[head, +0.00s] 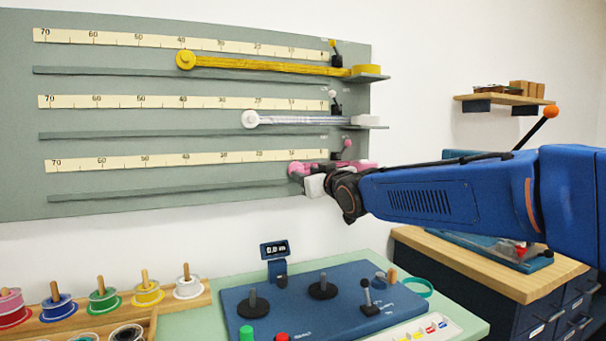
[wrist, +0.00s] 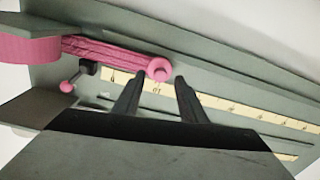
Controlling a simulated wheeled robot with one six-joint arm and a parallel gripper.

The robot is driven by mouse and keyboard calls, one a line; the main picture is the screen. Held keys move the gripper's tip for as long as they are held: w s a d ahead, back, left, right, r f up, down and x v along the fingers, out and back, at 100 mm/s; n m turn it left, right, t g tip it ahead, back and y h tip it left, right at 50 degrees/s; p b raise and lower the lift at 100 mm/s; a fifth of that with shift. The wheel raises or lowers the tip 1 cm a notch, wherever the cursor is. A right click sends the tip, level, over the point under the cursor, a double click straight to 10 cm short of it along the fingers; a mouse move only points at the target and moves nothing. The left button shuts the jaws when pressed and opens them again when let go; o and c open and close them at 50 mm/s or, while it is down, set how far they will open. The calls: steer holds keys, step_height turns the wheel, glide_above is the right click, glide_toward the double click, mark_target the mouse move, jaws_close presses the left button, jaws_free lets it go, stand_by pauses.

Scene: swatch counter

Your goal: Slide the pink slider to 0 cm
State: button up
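The pink slider (head: 297,168) is on the lowest track of the grey board, close to the 10 mark of its scale (head: 140,161). In the wrist view its round pink knob (wrist: 159,69) ends a pink band (wrist: 105,50) that runs left to a pink roll (wrist: 28,50). My gripper (head: 312,184) is at the knob in the head view, partly covering the slider's right part. In the wrist view the two dark fingers (wrist: 160,80) are apart, and the knob shows between their tips with small gaps. Whether a finger touches it I cannot tell.
A small pink-tipped lever (wrist: 68,87) stands by the low end of the scale. Above are a white slider (head: 250,119) and a yellow slider (head: 186,60). Below are a blue control panel (head: 330,300) and a wooden spool rack (head: 215,303).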

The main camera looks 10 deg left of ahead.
steer(key=shift+x, duration=1.45)
